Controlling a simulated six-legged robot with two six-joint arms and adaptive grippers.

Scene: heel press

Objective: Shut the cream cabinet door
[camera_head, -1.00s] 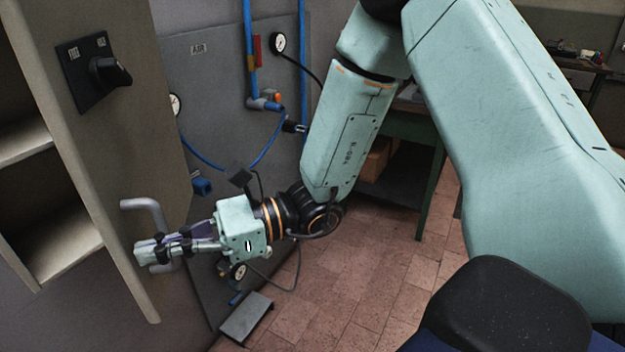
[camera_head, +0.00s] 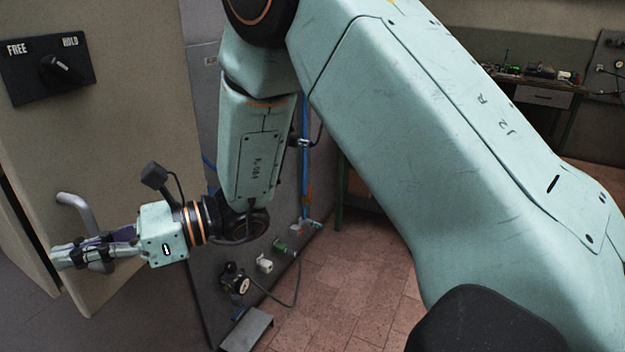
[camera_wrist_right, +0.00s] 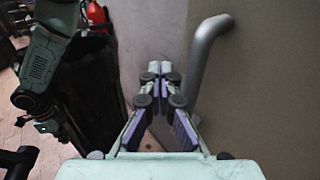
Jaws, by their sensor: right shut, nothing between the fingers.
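The cream cabinet door (camera_head: 130,120) stands at the left of the head view, with a dark gap along its left edge. A bent grey handle (camera_head: 76,207) is fixed low on it. My right gripper (camera_head: 62,258) is shut and empty, across the lower part of the handle. In the right wrist view its fingers (camera_wrist_right: 160,70) lie just left of the handle (camera_wrist_right: 205,65), with the door panel (camera_wrist_right: 270,80) to the right. Contact cannot be told. My left arm shows in the wrist view, its gripper (camera_wrist_right: 46,127) small and dark.
A black FREE/HOLD switch (camera_head: 48,68) is on the door's upper part. A grey panel with gauges and blue hoses (camera_head: 265,290) stands behind my right arm, with a small grey pedal (camera_head: 246,330) at its foot. Tiled floor (camera_head: 345,270) is clear beyond.

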